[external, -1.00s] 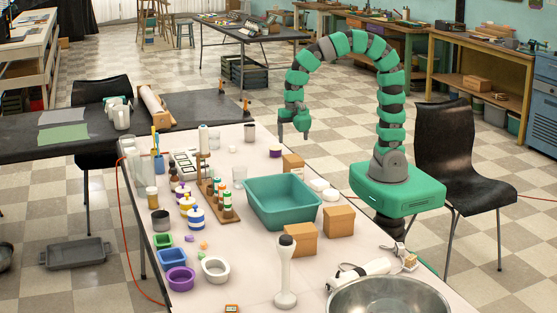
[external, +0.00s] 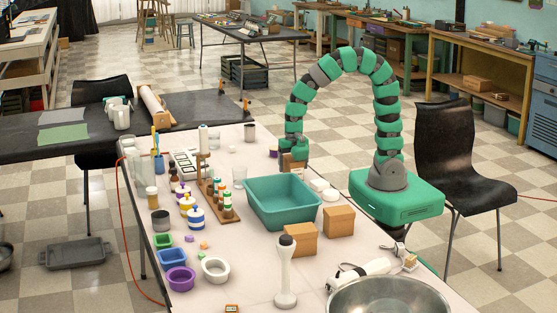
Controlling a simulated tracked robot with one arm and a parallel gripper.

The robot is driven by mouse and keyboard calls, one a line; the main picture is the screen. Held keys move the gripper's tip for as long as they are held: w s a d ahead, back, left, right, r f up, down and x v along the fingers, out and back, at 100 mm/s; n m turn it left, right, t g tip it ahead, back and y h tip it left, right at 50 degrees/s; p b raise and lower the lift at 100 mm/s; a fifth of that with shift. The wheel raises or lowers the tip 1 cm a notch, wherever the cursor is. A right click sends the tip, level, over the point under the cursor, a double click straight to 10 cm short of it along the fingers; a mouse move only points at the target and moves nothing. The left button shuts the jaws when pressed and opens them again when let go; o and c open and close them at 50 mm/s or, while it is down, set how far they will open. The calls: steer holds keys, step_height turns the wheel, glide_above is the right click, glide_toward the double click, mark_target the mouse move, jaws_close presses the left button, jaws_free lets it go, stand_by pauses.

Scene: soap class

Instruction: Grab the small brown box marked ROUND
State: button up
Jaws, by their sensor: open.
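A small brown box (external: 292,163) stands on the white table, behind the teal tub. No marking on it can be read at this size. My gripper (external: 294,149) is open and points down right at the top of this box, with its fingers low around or just over it. I cannot tell whether the fingers touch it. Two larger brown boxes stand nearer the camera: one (external: 300,241) in front of the tub and one (external: 339,222) to its right. No ROUND marking is legible on either.
The teal tub (external: 283,202) stands just in front of the small box. White round pieces (external: 330,194) lie to its right. A purple-banded jar (external: 274,150) stands close to the left of my gripper. A metal bowl (external: 390,297) is at the front right.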

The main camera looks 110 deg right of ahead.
mark_target(293, 158)
steer(key=c, duration=1.1)
steer(key=shift+c, duration=0.2)
steer(key=shift+r+p, duration=0.8)
steer(key=shift+r, duration=0.95)
steer(key=s+a, duration=0.2)
steer(key=s, duration=0.5)
steer(key=s+a+r, duration=0.1)
steer(key=s+a, duration=0.1)
steer(key=s, duration=0.6)
steer(key=shift+a+r, duration=0.2)
steer(key=shift+a, duration=0.1)
